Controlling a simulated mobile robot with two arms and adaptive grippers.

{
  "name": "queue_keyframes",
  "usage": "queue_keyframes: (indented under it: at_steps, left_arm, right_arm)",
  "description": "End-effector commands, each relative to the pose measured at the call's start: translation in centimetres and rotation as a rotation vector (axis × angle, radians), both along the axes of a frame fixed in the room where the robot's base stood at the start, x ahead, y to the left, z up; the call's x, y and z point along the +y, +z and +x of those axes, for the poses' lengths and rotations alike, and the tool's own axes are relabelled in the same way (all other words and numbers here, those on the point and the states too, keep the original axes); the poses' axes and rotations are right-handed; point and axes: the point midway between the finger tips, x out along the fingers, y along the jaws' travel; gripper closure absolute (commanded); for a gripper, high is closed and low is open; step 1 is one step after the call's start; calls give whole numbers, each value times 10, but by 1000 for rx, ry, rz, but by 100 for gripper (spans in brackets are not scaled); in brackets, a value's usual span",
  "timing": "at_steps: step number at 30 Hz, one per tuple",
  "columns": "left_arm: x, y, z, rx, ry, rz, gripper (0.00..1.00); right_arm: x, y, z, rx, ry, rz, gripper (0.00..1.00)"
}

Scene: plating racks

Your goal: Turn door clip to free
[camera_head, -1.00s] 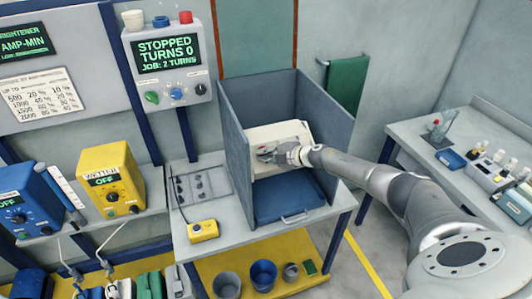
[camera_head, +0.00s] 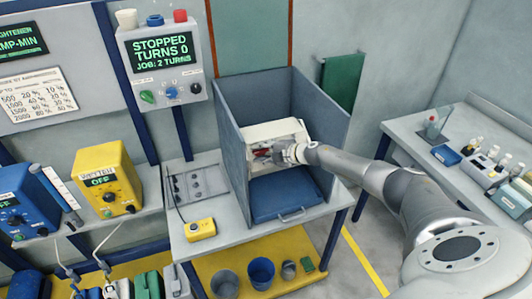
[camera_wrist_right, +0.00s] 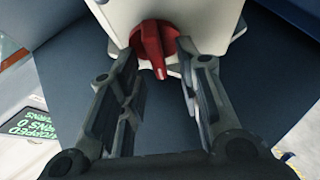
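The door clip (camera_head: 262,152) is a red knob with a raised bar on the front of a white box (camera_head: 262,131). In the right wrist view the red clip (camera_wrist_right: 152,40) sits at the fingertips, its bar pointing down in the picture. My right gripper (camera_head: 280,153) is in front of the white box; in its wrist view the gripper (camera_wrist_right: 158,60) is open, with one finger on each side of the clip. I cannot tell whether the fingers touch it. My left gripper is not in view.
Grey-blue booth walls (camera_head: 232,150) stand on both sides of the box. A blue panel with a handle (camera_head: 285,195) lies below it. A yellow device (camera_head: 200,229) is on the bench to the left. A display (camera_head: 158,50) reads STOPPED, TURNS 0.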

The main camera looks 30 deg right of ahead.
Motion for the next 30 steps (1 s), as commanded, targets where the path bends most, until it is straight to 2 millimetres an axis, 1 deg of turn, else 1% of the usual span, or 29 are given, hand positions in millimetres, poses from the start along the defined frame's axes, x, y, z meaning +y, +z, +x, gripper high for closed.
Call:
queue_keyframes:
  at_steps: [4, 8, 14, 21, 25, 30]
  left_arm:
    - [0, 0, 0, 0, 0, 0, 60]
    - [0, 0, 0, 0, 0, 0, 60]
    - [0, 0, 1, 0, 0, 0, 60]
    - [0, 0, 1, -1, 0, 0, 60]
    - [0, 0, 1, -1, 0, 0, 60]
    - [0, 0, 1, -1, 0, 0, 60]
  right_arm:
    - [-4, 3, -6, 0, 0, -1, 68]
    - [-9, 9, -19, 0, 0, -4, 68]
    - [-19, 22, -45, 2, -1, -4, 68]
    - [-30, 40, -80, 3, 1, -4, 68]
    - [-34, 45, -91, 3, -1, 0, 68]
    - [-37, 51, -99, 1, 0, -2, 68]
